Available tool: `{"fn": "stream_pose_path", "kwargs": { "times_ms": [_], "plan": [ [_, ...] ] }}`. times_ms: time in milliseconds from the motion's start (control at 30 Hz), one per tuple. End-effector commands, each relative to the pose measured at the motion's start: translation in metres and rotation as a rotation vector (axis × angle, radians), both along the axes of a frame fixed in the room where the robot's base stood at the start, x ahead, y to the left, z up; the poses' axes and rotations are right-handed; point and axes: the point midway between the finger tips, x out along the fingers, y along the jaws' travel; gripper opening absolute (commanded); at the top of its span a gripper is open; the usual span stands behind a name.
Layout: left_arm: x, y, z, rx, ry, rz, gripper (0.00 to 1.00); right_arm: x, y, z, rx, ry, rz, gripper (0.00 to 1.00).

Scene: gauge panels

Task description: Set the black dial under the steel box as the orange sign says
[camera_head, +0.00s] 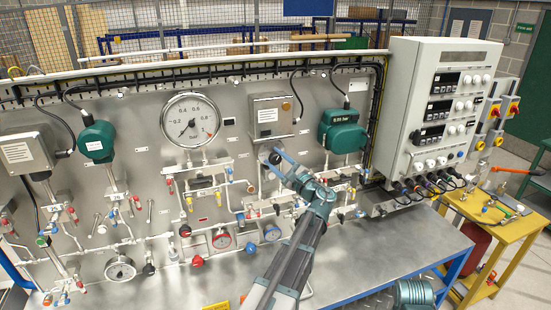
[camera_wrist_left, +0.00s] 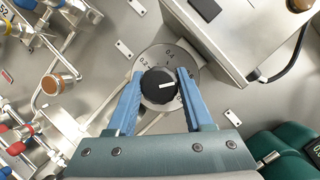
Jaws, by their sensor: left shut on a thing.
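The black dial (camera_wrist_left: 155,95) is a round knob with a white pointer line, on a pale disc with printed numbers; 0.2 and 0.4 can be read. In the left wrist view its pointer faces right. The steel box (camera_head: 272,113) sits just above it on the panel; it also shows in the left wrist view (camera_wrist_left: 222,28). My left gripper (camera_head: 277,160) is at the dial, its blue fingers (camera_wrist_left: 159,82) on both sides of the knob, shut on it. An orange-yellow sign (camera_head: 217,306) is cut off at the bottom edge; its text cannot be read.
A large round gauge (camera_head: 190,121) is left of the box and a green transmitter (camera_head: 343,130) right of it. Pipes and valves fill the panel below. A grey control cabinet (camera_head: 430,100) stands at the right. The grey bench top (camera_head: 370,250) is mostly clear.

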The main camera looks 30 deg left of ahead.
Motion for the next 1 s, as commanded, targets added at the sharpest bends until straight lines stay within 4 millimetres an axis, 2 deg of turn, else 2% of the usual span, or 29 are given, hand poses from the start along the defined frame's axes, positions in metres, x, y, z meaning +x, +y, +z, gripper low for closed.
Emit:
{"fn": "stream_pose_path", "kwargs": {
  "times_ms": [467,500,600,633,1000],
  "plan": [
    [-0.0011,0.0002,-0.0012,-0.01,-0.009,0.001,0.0,0.0,0.0,0.0002,0.0,0.0,0.0,0.5],
    [-0.0011,0.0002,-0.0012,-0.011,-0.008,0.002,0.59,0.0,0.0,0.0002,0.0,0.0,0.0,0.5],
    [-0.001,0.0002,-0.0011,-0.009,-0.008,0.002,0.77,0.0,0.0,0.0002,0.0,0.0,0.0,0.5],
    [-0.0009,0.0001,-0.001,-0.009,-0.008,0.001,0.8,0.0,0.0,0.0003,0.0,0.0,0.0,0.5],
    [-0.0024,-0.0052,-0.0021,-0.008,-0.008,-0.001,0.8,0.0,0.0,-0.0011,0.0,0.0,0.0,0.5]
  ]
}}
